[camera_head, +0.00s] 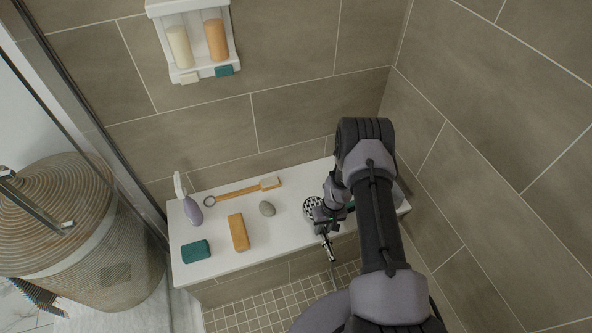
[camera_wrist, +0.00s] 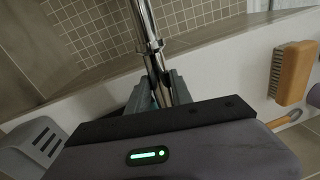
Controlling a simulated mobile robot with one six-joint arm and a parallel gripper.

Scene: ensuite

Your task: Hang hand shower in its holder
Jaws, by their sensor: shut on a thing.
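The hand shower shows in the head view as a round dotted head (camera_head: 311,205) and a chrome handle (camera_head: 329,250). The head is over the right part of the white bench, and the handle points past the bench's front edge. My gripper (camera_head: 324,224) is shut on the hand shower. In the wrist view, the gripper fingers (camera_wrist: 161,92) close around the chrome handle (camera_wrist: 147,40), which runs up out of the picture. Whether the head touches the bench, I cannot tell. I cannot make out the holder in either view.
A bottle shelf (camera_head: 205,73) hangs above. A woven basket (camera_head: 90,240) stands left. Tiled walls bound the right.

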